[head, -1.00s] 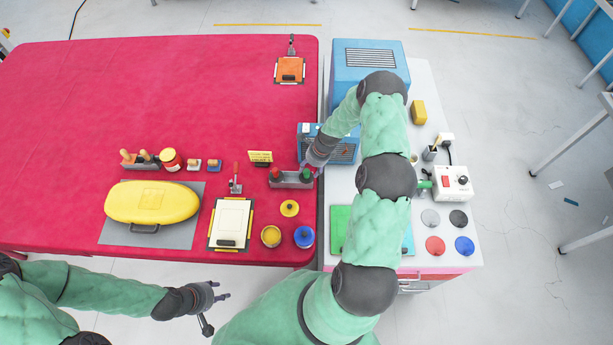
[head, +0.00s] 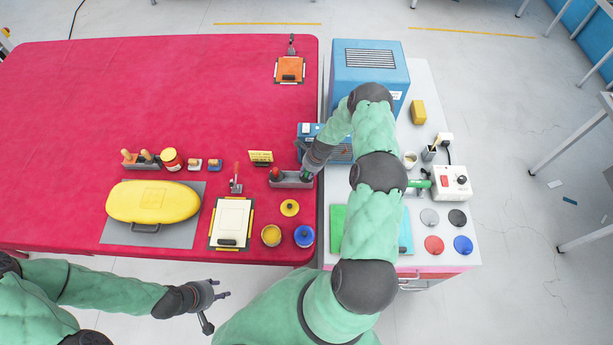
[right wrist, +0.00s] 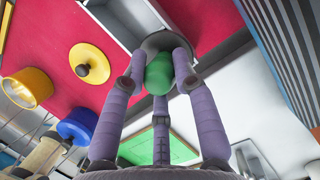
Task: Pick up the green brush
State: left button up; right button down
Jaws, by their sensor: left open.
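The green brush stands in the grey holder (head: 290,180) at the right edge of the red table, with a red-handled brush (head: 275,173) beside it. In the right wrist view its green handle (right wrist: 158,74) shows between the fingers of my right gripper (right wrist: 160,62). The fingertips are close around the handle; whether they press on it is unclear. In the head view my right gripper (head: 307,170) is over the green brush and mostly hides it. My left gripper (head: 208,294) is open and empty, off the table's front edge.
A blue machine (head: 325,148) stands just behind my right gripper. Near the holder are a yellow lid (head: 290,208), a yellow pot (head: 271,236) and a blue pot (head: 304,237). A white cabinet top (head: 425,100) lies to the right. The table's back left is clear.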

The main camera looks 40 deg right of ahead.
jog(key=shift+r, duration=0.1)
dwell(0.3)
jog(key=shift+r+b, duration=0.3)
jog(key=shift+r, duration=0.55)
jog(key=s+a+r+b, duration=0.2)
jog(key=s+a+r, duration=0.5)
jog(key=s+r, duration=0.4)
jog(key=shift+s+a, duration=0.35)
jog(key=c, duration=1.6)
grip_release()
jog(key=c, duration=0.4)
